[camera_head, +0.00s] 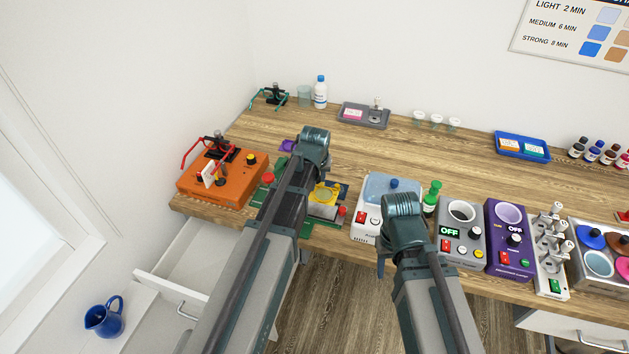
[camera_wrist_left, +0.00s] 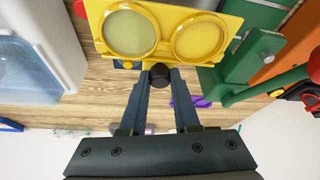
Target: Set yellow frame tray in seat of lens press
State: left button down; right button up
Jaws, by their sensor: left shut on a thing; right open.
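The yellow frame tray (camera_wrist_left: 165,32) has two round lens rings side by side and a black knob on its near edge. My left gripper (camera_wrist_left: 160,74) is shut on that knob. In the head view the tray (camera_head: 327,194) shows just right of my left arm, which hides the left gripper. The green lens press (camera_wrist_left: 243,65) is beside the tray in the wrist view; in the head view my arm covers much of it. I cannot tell whether the tray touches the seat. My right gripper (camera_head: 382,266) is open, low in front of the table edge, partly hidden by its arm.
An orange machine (camera_head: 218,184) with red glasses stands left of the press. A white machine with a blue lid (camera_head: 392,187) stands right of it, then grey (camera_head: 462,233) and purple (camera_head: 510,240) units. A drawer (camera_head: 180,265) is open at the lower left. The middle tabletop is clear.

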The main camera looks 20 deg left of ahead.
aim_at(317, 189)
pick_arm(q)
jog(key=shift+w+f, duration=0.1)
jog(key=shift+f, duration=0.25)
jog(key=shift+f, duration=0.15)
notch_tip(317, 189, down, 5)
jog(key=b, duration=0.5)
jog(key=shift+f+b, duration=0.1)
jog(key=shift+b, duration=0.2)
jog(key=shift+f, duration=0.25)
dwell(0.5)
jog(key=shift+c, duration=1.2)
grip_release()
jog(key=shift+r, duration=0.15)
notch_tip(317, 189, up, 6)
jog(key=p, duration=0.5)
jog(key=shift+p, duration=0.3)
